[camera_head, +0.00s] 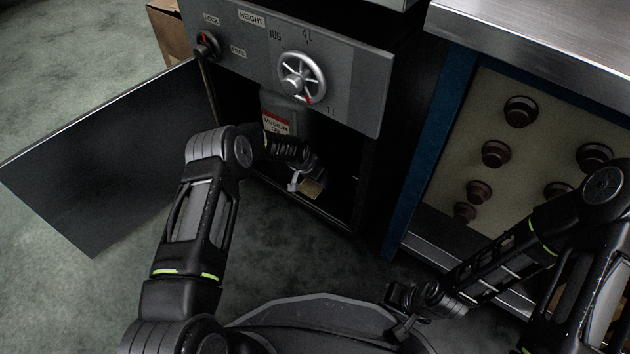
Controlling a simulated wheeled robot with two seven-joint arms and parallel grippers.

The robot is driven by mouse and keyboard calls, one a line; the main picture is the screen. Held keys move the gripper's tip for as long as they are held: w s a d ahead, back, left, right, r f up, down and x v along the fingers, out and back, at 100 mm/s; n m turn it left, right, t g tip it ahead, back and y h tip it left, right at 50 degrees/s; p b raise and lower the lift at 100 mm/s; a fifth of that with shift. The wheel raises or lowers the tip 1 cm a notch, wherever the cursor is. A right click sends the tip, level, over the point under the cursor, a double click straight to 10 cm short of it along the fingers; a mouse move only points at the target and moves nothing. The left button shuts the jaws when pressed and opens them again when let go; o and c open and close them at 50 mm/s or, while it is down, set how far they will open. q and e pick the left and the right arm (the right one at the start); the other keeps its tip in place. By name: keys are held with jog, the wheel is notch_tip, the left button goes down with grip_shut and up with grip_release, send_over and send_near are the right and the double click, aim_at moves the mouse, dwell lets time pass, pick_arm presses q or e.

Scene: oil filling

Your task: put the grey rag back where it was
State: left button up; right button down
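I cannot make out a grey rag anywhere in this view. My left gripper (305,184) reaches into the open cabinet under the grey control panel, low and near the front opening. A small tan piece (313,188) shows at its fingertips; I cannot tell what it is or whether the fingers grip it. A container labelled "MEDIUM OIL" (277,124) stands in the cabinet behind my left arm, partly hidden. My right gripper (405,322) is low at the front, right of centre, and dark against my base; its fingers are hard to read.
The cabinet door (100,160) stands wide open to the left. The panel (345,80) above carries a silver handwheel (301,77) and a small lock knob (207,46). At right, a metal-topped bench (540,35) has a board with several brown knobs. A cardboard box (170,35) stands behind.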

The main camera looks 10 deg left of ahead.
pick_arm(q)
jog(key=shift+f, duration=0.1)
jog(key=o, duration=1.2)
jog(key=shift+r, duration=0.3)
jog(key=p+v, duration=0.6)
jog(key=v, duration=0.5)
jog(key=shift+s+a+r, duration=0.1)
jog(key=shift+s+r, duration=0.2)
